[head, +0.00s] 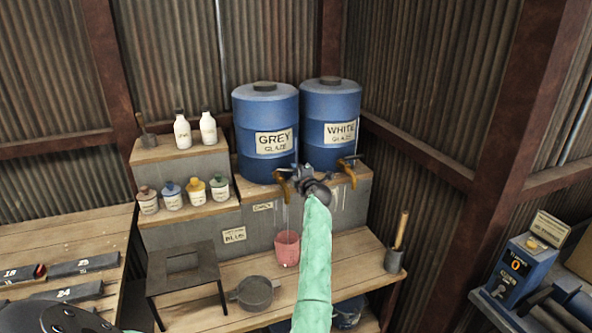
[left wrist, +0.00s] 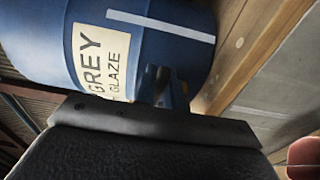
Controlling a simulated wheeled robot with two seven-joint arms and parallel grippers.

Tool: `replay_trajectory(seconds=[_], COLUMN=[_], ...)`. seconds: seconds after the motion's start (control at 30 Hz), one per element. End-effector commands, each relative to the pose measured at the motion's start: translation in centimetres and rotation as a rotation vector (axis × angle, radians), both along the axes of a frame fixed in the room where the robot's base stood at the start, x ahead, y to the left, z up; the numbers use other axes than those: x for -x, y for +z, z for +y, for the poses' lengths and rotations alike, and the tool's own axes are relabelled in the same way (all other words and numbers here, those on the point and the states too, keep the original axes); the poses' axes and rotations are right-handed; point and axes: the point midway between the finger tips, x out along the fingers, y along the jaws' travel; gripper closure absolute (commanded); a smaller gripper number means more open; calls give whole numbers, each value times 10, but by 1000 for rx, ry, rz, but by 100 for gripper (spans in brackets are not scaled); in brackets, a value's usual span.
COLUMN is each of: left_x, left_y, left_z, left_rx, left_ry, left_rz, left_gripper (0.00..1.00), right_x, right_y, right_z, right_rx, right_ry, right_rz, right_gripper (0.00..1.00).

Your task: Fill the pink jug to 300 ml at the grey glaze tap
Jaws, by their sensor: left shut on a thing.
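The pink jug (head: 287,249) stands upright on the lower wooden bench, under the grey glaze tap (head: 283,189). A thin pale line runs from the spout down to the jug and looks like a stream. The fill level and any marks cannot be read. My left gripper (head: 303,174) is at the grey tap, shut on its handle, which it mostly hides. The blue GREY GLAZE barrel (head: 266,112) is behind it and also fills the left wrist view (left wrist: 150,45). A pinkish edge of the jug (left wrist: 303,157) shows at that view's right. My right gripper is not in view.
The WHITE GLAZE barrel (head: 331,100) and its tap (head: 349,172) are close on the right. A black stand (head: 182,270) and a grey round pan (head: 254,293) are left of the jug. A grey pot (head: 394,260) with a wooden handle stands at the bench's right end.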

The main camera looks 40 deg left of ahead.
Motion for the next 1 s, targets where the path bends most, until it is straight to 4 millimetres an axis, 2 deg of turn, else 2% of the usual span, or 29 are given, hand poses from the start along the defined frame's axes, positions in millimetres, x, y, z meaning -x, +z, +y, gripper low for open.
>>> replay_trajectory(seconds=[0.13,0.17,0.27,0.57,0.77,0.87,1.0], left_x=[0,0,0,1,10,19,29], left_y=[-3,-3,-2,-2,-4,-5,-5], left_z=[-1,-1,0,-1,-17,-31,-49], left_rx=[2,2,2,2,2,2,2], left_ry=[1,1,1,1,1,1,0], left_rz=[2,2,2,1,0,1,0], left_gripper=[100,87,68,67,67,67,67], right_x=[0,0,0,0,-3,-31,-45], right_y=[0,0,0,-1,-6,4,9], right_z=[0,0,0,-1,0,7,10], right_rx=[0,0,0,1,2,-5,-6], right_ry=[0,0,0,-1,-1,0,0], right_rz=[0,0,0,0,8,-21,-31], right_gripper=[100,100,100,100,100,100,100])
